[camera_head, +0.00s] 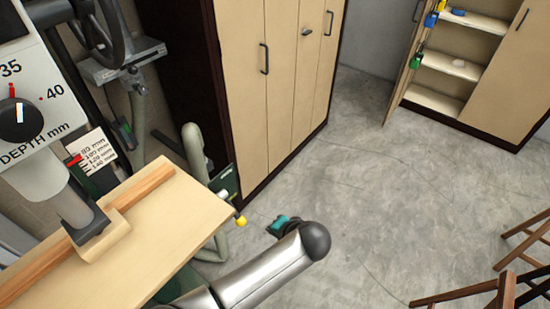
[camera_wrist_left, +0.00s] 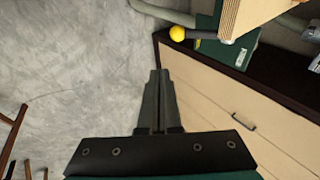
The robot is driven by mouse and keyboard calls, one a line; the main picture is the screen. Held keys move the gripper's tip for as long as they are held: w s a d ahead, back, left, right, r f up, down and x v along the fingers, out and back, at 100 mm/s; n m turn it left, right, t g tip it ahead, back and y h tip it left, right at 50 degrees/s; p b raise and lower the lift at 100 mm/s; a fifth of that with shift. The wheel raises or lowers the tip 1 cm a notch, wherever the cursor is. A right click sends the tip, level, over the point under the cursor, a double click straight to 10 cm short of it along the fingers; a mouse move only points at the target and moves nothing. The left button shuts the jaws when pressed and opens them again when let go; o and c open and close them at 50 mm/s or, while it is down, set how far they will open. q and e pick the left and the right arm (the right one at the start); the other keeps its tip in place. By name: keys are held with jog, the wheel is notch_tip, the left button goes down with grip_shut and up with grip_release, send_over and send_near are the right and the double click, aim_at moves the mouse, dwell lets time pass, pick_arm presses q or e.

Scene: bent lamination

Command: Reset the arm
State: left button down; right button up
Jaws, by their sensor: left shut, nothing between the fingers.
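My left gripper (camera_wrist_left: 158,75) is shut and empty in the left wrist view, its two dark fingers together above bare grey floor and beside the cabinet. In the head view my left arm reaches in from the bottom as a silver link with a dark rounded end. A small teal part of the left hand shows just beyond that end, and the fingers cannot be made out there. My right gripper is in neither view.
A machine with a depth dial (camera_head: 20,112) stands at the left above a wooden board (camera_head: 150,245). A yellow knob (camera_head: 240,221) is near the board's corner. Tall cabinets (camera_head: 240,70) and an open shelf cabinet (camera_head: 455,67) stand behind. Wooden stool legs (camera_head: 500,290) are at lower right. The middle floor is clear.

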pick_arm(q)
jog(key=s+a+f+g+h+b, duration=0.1)
jog(key=s+a+f+b, duration=0.3)
jog(key=f, duration=0.6)
jog(key=s+a+f+n+g+h+b, duration=0.1)
jog(key=s+f+g+b, duration=0.15)
jog(key=s+f, duration=0.5)
jog(key=s+a+f+g+h+b, duration=0.1)
jog(key=s+a+f+b, duration=0.15)
jog(key=f, duration=0.85)
jog(key=s+a+f+n+b, duration=0.2)
jog(key=s+a+f+b, duration=0.2)
jog(key=s+f, duration=0.4)
jog(key=s+a+f+n+h+b, duration=0.1)
jog(key=s+a+f+b, duration=0.4)
jog(key=s, duration=0.9)
notch_tip(320, 180, down, 4)
jog(key=shift+s+a+r+n+g, duration=0.15)
jog(key=shift+a+r+n+g, duration=0.15)
jog(key=shift+n, duration=0.5)
